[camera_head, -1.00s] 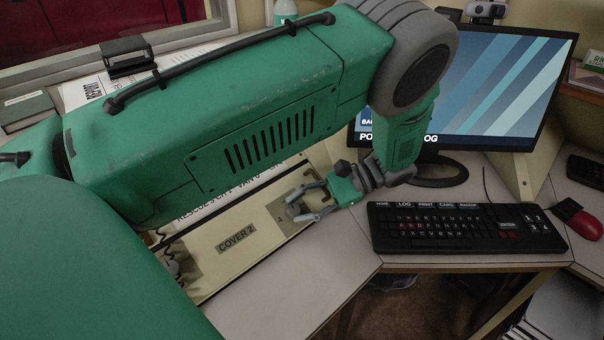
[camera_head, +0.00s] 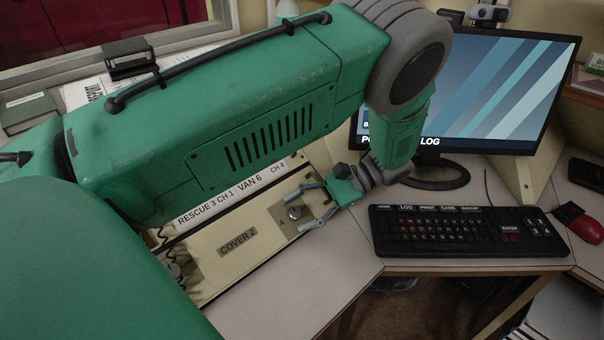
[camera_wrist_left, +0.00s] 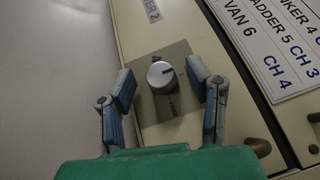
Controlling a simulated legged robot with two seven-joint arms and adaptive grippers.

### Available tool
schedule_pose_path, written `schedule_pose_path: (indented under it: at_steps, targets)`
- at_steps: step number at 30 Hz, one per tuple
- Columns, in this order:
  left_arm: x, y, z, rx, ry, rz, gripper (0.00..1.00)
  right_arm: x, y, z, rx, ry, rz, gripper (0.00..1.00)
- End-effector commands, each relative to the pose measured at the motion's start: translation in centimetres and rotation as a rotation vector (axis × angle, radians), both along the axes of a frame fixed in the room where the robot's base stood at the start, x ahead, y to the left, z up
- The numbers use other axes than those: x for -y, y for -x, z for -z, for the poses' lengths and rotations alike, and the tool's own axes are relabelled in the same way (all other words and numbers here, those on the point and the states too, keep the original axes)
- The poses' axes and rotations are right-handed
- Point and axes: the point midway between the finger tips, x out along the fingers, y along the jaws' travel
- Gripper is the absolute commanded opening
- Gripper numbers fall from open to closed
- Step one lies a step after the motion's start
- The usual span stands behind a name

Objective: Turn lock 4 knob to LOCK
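A round silver knob (camera_head: 295,213) sits on a grey-brown plate (camera_head: 280,214) at the right end of the cream panel, beside the label COVER 2 (camera_head: 238,242). In the left wrist view, both blue finger pads (camera_wrist_left: 163,92) stand apart from the knob. My right gripper is not in view.
A black keyboard (camera_head: 465,232) and a red mouse (camera_head: 579,222) lie to the right on the desk. A monitor (camera_head: 480,90) stands behind them. A label strip (camera_head: 230,196) runs along the panel behind the knob. Bare desk (camera_head: 270,300) lies in front.

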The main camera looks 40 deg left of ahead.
Motion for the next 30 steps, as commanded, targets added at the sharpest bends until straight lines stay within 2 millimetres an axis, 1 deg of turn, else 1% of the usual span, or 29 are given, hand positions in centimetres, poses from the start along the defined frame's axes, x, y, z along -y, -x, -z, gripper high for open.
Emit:
schedule_pose_path:
  at_steps: [5, 8, 15, 21, 25, 30]
  targets:
    - [0.2, -0.3, -0.2, 0.000, -0.001, 0.000, 0.46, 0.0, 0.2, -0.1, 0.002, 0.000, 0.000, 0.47]
    - [0.7, -1.2, -0.5, 0.003, -0.001, 0.002, 0.46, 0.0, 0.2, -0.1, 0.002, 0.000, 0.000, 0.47]
    - [2.9, -5.2, -2.3, 0.005, 0.000, 0.002, 0.46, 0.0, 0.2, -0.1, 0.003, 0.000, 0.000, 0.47]
    - [4.4, -7.9, -3.5, 0.001, 0.001, 0.001, 0.46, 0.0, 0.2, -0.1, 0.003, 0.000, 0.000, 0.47]
    - [5.0, -9.0, -4.0, 0.001, 0.000, 0.000, 0.46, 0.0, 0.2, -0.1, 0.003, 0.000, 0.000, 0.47]
    - [5.4, -9.6, -4.4, 0.000, 0.000, 0.000, 0.46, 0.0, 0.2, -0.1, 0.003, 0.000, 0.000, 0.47]
